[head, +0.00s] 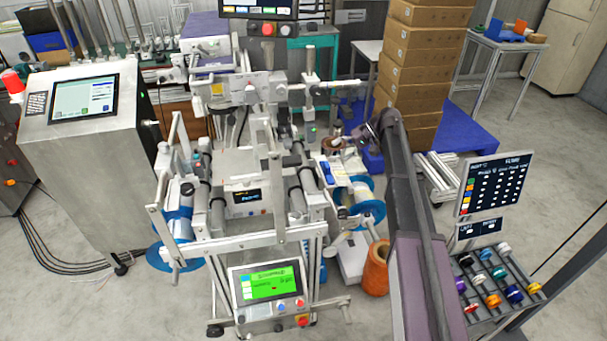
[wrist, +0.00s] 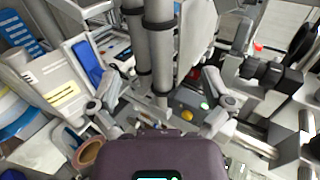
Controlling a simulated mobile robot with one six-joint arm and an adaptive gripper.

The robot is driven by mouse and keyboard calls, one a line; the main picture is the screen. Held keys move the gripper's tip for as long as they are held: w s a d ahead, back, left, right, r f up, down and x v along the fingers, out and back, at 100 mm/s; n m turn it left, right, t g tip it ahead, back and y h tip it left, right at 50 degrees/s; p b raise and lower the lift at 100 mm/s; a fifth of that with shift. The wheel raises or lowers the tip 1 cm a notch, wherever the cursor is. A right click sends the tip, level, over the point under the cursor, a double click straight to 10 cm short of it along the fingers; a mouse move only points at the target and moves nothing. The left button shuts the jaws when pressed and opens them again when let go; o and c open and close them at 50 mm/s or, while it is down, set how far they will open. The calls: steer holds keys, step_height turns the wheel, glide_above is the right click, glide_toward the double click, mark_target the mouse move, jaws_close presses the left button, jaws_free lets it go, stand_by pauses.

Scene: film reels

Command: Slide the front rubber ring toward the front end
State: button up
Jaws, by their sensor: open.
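In the wrist view, two grey rollers (wrist: 161,55) stand side by side in the picture, with narrow dark bands around them that look like rubber rings. One dark ring (wrist: 160,24) is high on the right roller, and another dark band (wrist: 133,11) is on the left roller. I cannot tell which ring is the front one. My gripper (wrist: 158,84) is open, its two fingers apart on either side of the rollers' lower ends in the picture, with nothing visibly held. In the head view my arm reaches to the machine's right side; the rings are too small to make out there.
The machine carries a blue-flanged reel (head: 369,207) at its right and a green screen (head: 268,284) at its front. An orange roll (head: 376,268) stands on the floor below the reel. Stacked cardboard boxes (head: 420,55) rise behind my arm. A rack of coloured rolls (head: 492,299) is at right.

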mark_target(312, 171)
steer(key=b+x, duration=0.6)
steer(key=x, duration=0.5)
steer(key=shift+s+a+f+b, duration=0.15)
steer(key=shift+a+f+b, duration=0.1)
steer(key=shift+f+b, duration=0.1)
steer(key=shift+b+x, duration=0.4)
steer(key=shift+x, duration=0.55)
steer(key=shift+a+r, duration=0.1)
steer(key=shift+c, duration=0.2)
